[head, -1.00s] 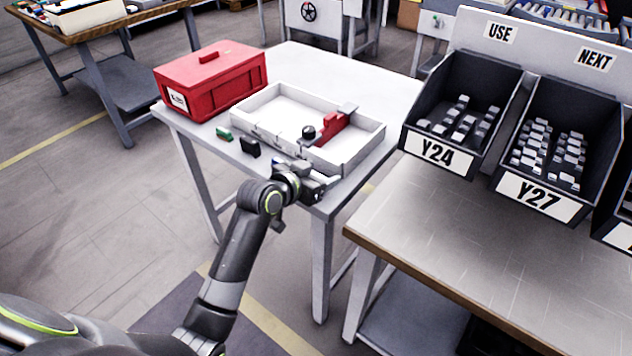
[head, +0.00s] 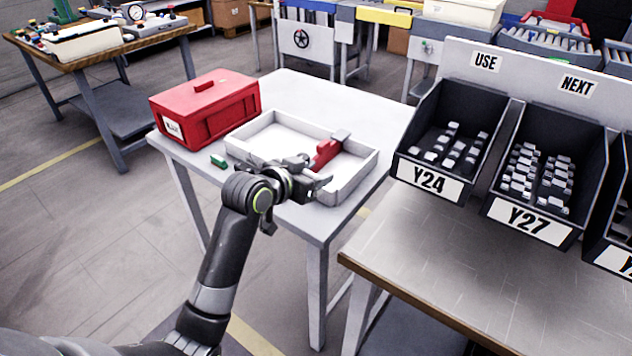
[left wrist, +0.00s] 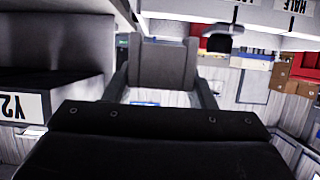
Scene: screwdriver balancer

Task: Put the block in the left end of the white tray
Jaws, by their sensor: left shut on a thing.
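The white tray (head: 352,185) lies on the white table, partly covered by my left arm. My left gripper (head: 318,184) is over the tray's front side, toward its right half. In the left wrist view, a dark grey block (left wrist: 163,64) sits between its two fingers, so it is shut on the block. In the head view I cannot make out the held block clearly. The left end of the tray (head: 240,135) looks empty where I can see it. My right gripper is not in view.
A red piece (head: 326,154) with a grey end stands inside the tray's right half. A red lidded box (head: 205,108) and a small green piece (head: 219,161) are to the tray's left. The table behind the tray is clear. Dark bins (head: 450,140) stand at right.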

